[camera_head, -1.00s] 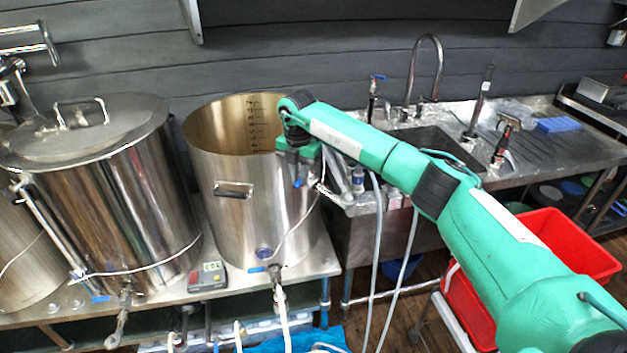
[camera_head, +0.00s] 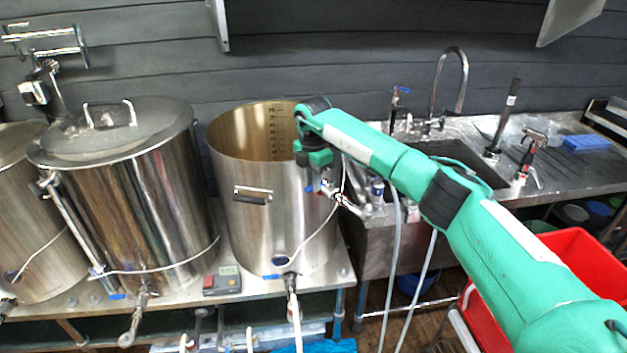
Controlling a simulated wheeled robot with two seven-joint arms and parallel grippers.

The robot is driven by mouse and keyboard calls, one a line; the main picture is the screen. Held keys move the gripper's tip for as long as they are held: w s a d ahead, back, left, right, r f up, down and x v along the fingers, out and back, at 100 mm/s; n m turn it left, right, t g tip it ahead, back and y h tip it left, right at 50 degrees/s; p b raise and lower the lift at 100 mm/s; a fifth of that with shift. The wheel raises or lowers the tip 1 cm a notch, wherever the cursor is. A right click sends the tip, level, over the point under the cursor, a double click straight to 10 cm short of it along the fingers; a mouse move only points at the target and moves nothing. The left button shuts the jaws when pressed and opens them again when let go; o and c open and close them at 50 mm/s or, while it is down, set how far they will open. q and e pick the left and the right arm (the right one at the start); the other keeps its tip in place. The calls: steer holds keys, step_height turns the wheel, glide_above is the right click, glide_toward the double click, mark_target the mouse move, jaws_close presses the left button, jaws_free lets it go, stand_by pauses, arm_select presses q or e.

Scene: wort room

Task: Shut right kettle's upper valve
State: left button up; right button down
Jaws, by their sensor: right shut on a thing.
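The right kettle (camera_head: 268,215) is the open, lidless steel pot in the middle of the head view. Its upper valve (camera_head: 336,193) sticks out from the right side of its wall, with a small blue handle (camera_head: 309,188). My right arm reaches in from the lower right. My right gripper (camera_head: 312,176) points down at the upper valve and is shut on its handle. The gripper body partly hides the handle, so its exact angle is hard to tell. A lower valve with a blue handle (camera_head: 271,277) sits near the kettle's base. My left gripper is not in view.
A lidded kettle (camera_head: 135,205) stands to the left on the same steel bench. A small device with a red front (camera_head: 222,282) lies between them. Hoses (camera_head: 390,270) hang right of the kettle, before the sink (camera_head: 455,160). A red bin (camera_head: 590,262) stands lower right.

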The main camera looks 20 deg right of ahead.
steer(key=shift+r, duration=0.1)
steer(key=c, duration=1.4)
jaws_free()
steer(key=shift+o, duration=0.2)
